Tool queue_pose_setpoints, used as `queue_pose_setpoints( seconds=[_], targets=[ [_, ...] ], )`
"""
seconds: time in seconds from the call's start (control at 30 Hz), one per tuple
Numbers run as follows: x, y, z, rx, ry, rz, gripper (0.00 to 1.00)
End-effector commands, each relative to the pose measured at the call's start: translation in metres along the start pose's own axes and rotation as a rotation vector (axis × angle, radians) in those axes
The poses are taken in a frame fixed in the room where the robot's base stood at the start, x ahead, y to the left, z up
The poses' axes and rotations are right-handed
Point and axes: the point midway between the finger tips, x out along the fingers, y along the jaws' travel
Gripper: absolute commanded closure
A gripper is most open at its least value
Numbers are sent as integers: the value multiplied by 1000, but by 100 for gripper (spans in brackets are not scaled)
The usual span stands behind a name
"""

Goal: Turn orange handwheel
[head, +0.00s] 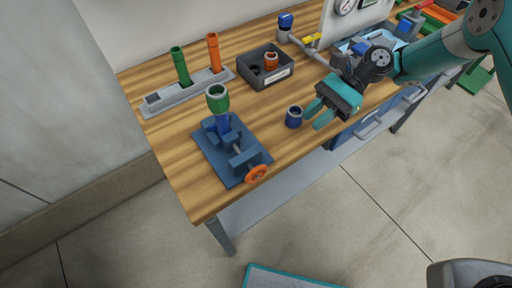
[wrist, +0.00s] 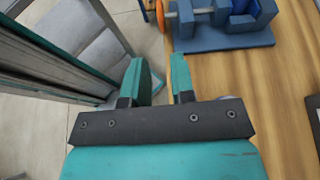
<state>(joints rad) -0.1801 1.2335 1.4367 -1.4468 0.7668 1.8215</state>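The orange handwheel (head: 256,174) sits at the near end of a blue vise (head: 232,148), at the bench's front edge. In the wrist view the handwheel (wrist: 160,15) shows at the top, just beyond the fingertips, with the vise (wrist: 225,22) to its right. A blue part with a green ring-shaped top (head: 217,98) stands upright in the vise. My gripper (head: 317,113) is over the front edge of the bench, to the right of the vise and apart from it. In the wrist view my gripper (wrist: 160,75) has its fingers spread, with nothing between them.
A dark blue cup (head: 294,117) stands between the vise and my gripper. Behind are a grey bin (head: 265,72) holding an orange ring and a grey rack (head: 187,92) with green and orange tubes. Bare wooden bench (head: 178,150) lies left of the vise.

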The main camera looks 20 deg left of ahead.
Motion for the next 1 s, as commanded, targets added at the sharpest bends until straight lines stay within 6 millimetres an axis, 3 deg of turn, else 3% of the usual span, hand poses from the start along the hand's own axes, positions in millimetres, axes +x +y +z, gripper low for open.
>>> queue_pose_setpoints(
  seconds=[0.17,0.7,1.0],
  targets=[
    [13,1,-2,26,-17,6,77],
    [128,2,4,26,-14,10,77],
    [170,2,2,25,-13,6,77]
  ],
)
